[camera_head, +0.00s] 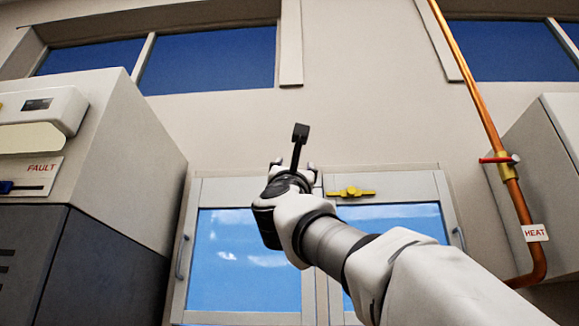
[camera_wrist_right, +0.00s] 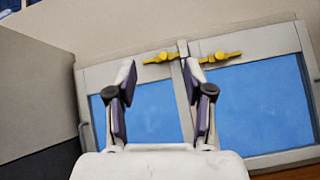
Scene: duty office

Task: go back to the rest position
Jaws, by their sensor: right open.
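My right arm comes in from the lower right in the head view. Its gripper (camera_head: 292,167) is raised in front of a pair of glazed cabinet doors and points away from me. In the right wrist view the gripper (camera_wrist_right: 160,76) is open, with its two fingers apart and nothing between them. My left gripper is in neither view.
The glazed doors (camera_head: 193,260) have yellow latches (camera_head: 350,192); two show in the wrist view. A grey cabinet with a FAULT label (camera_head: 42,168) stands left. A copper pipe (camera_head: 470,75) with a red-handled valve (camera_head: 499,159) and HEAT tag (camera_head: 535,233) runs down the right.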

